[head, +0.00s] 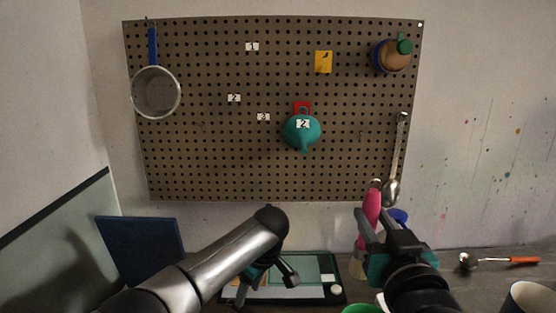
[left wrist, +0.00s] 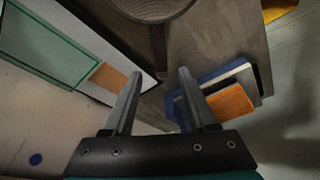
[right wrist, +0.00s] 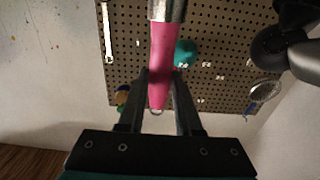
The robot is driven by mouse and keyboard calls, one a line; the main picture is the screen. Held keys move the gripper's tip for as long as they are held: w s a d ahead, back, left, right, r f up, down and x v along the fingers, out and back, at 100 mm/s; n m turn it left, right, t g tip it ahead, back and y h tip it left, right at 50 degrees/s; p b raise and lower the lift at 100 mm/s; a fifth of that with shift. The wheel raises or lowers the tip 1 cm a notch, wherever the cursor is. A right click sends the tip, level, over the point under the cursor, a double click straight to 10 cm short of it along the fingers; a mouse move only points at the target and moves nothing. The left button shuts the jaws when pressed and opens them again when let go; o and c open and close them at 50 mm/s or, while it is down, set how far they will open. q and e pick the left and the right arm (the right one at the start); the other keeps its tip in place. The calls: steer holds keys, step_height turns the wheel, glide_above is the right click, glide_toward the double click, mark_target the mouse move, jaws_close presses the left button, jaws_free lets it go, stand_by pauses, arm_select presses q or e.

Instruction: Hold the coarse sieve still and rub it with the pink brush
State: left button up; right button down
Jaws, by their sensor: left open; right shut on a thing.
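The pink brush (head: 370,208) is held by my right gripper (head: 374,222), its pink handle pinched between the fingers. In the right wrist view the pink handle (right wrist: 161,60) ends in a metal collar at the top. A sieve with a blue handle (head: 155,92) hangs at the pegboard's upper left, away from both grippers. A round-rimmed thing with a straight handle (left wrist: 158,45), maybe another sieve, shows at the top of the left wrist view, partly cut off. My left gripper (left wrist: 155,72) is open and empty near this handle. The head view shows my left gripper (head: 265,280) low in front.
A green-bordered panel (left wrist: 60,38) lies beside my left gripper, with a blue, white and orange stack (left wrist: 232,101) opposite. A spoon with an orange handle (head: 524,260) lies right.

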mark_target(243, 309)
arm_select(q)
steer(key=shift+w+f, duration=0.1)
arm_select(e)
steer(key=shift+w+f, duration=0.1)
steer(key=shift+f, duration=0.05)
arm_select(q)
steer(key=shift+a+f+b, duration=0.1)
steer(key=shift+f+b, duration=0.2)
steer(key=shift+b, duration=0.3)
arm_select(e)
steer(key=shift+s+f, duration=0.25)
steer(key=shift+f, duration=0.15)
arm_select(q)
steer(key=shift+f+b, duration=0.25)
steer(key=shift+b, duration=0.1)
steer(key=b+x, duration=0.4)
steer(key=b, duration=0.1)
steer(key=shift+a+f, duration=0.1)
steer(key=shift+f, duration=0.05)
arm_select(e)
step_height(243, 309, down, 6)
steer(key=shift+f, duration=0.1)
arm_select(q)
steer(key=shift+b+x, duration=0.65)
steer(key=shift+x, duration=0.8)
arm_select(e)
steer(key=shift+f, duration=0.45)
arm_select(q)
jaws_close()
